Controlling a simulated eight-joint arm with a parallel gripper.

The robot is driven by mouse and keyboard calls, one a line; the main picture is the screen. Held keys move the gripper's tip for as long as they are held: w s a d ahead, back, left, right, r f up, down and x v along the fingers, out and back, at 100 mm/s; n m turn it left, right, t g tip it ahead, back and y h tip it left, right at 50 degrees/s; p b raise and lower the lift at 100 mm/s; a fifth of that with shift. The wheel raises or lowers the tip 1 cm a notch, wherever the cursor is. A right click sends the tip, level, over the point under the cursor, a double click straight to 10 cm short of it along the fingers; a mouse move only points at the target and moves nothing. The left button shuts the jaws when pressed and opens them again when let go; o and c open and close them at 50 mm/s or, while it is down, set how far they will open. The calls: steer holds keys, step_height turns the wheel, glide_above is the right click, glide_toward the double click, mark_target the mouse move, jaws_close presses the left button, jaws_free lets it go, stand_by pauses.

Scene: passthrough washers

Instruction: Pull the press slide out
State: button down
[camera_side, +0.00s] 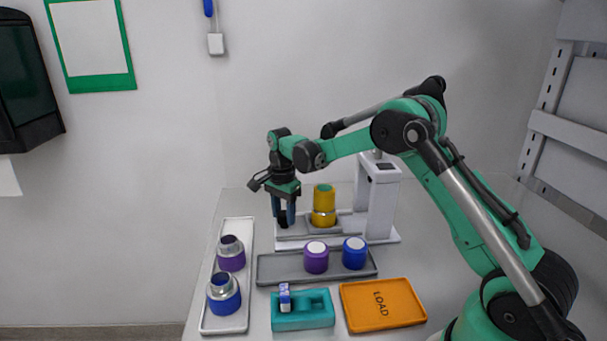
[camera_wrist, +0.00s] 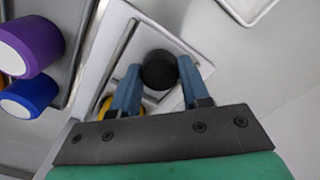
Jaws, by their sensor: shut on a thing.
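The press (camera_side: 378,205) is a white column on a flat base at the back of the table. Its slide (camera_side: 345,225) lies along the base and carries a yellow cylinder (camera_side: 324,203). A black round knob (camera_wrist: 160,70) is at the slide's left end. My gripper (camera_side: 284,215) points down at that end, left of the yellow cylinder. In the wrist view my gripper (camera_wrist: 159,84) has its two blue fingers on either side of the knob, shut on it. The yellow cylinder is mostly hidden behind the left finger in the wrist view.
A grey tray (camera_side: 275,273) in front holds a purple and a blue cylinder with white tops. A white tray (camera_side: 240,265) at left holds two metal-necked parts. A teal fixture (camera_side: 303,322) and an orange LOAD tray (camera_side: 355,310) are nearer. The table left of the press is clear.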

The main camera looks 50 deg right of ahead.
steer(key=shift+w+a, duration=0.2)
steer(key=shift+c, duration=2.1)
jaws_free()
steer(key=shift+s, duration=0.1)
steer(key=shift+r, duration=2.8)
steer(key=s+a+r+n+t, duration=0.5)
steer(key=s+a+r+n, duration=0.3)
steer(key=s+n, duration=0.35)
steer(key=s+a+f+n+t, duration=0.2)
steer(key=s+f+n, duration=0.1)
steer(key=s+n, duration=0.2)
steer(key=shift+a+n, duration=0.4)
steer(key=shift+n, duration=0.35)
